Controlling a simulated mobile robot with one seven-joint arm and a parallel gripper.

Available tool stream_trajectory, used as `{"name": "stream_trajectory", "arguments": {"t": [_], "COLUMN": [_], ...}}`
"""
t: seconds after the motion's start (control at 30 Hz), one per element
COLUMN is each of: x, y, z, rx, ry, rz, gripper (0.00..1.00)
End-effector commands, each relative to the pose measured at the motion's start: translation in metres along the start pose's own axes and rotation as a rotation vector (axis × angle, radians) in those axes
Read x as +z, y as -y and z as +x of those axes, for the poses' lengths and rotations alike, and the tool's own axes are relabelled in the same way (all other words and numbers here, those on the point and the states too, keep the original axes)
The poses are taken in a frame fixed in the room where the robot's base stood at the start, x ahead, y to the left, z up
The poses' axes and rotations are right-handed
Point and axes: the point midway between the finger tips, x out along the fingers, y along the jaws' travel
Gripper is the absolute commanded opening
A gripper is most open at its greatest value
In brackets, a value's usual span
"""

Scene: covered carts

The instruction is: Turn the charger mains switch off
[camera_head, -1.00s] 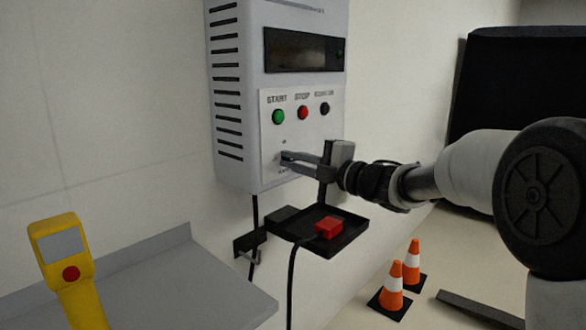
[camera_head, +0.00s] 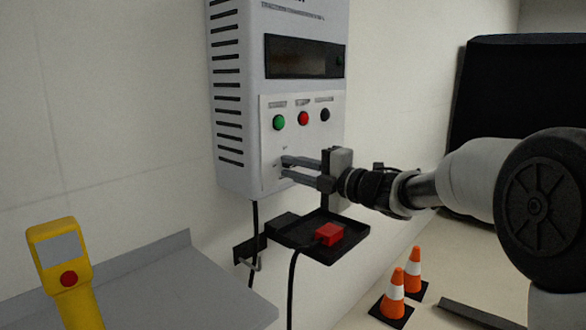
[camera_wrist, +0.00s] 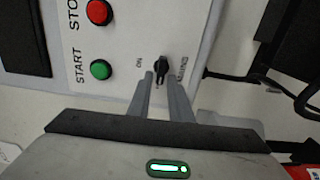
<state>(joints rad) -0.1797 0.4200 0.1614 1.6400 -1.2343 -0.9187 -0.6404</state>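The charger (camera_head: 235,165) is a pale grey wall box in the head view. Its white front panel also shows in the wrist view (camera_wrist: 125,20). The mains switch (camera_wrist: 160,70) is a small black rotary knob on that panel, with "ON" printed to its left in the wrist view. My gripper (camera_head: 283,167) is at the lower part of the panel. In the wrist view its two fingers (camera_wrist: 162,88) are apart, one on each side of the knob's near end. I cannot tell whether they touch it. The head view hides the knob behind the fingers.
Green (camera_head: 279,122), red (camera_head: 303,118) and black (camera_head: 325,115) buttons sit above the fingers. A black tray (camera_head: 345,247) with a red plug (camera_head: 328,234) is below my gripper. A yellow handheld device (camera_head: 60,250) stands left. Two cones (camera_head: 398,285) stand on the floor.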

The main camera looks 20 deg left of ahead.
Motion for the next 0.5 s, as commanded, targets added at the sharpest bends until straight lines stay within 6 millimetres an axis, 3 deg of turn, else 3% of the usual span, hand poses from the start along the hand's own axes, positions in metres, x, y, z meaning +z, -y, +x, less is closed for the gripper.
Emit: {"name": "stream_trajectory", "arguments": {"t": [0.37,0.5], "x": [0.0,0.001], "y": [0.0,-0.001], "z": [-0.002,-0.015], "rx": [0.001,0.0], "ry": [0.001,0.002], "rz": [0.002,0.002], "gripper": [0.28,0.28]}}
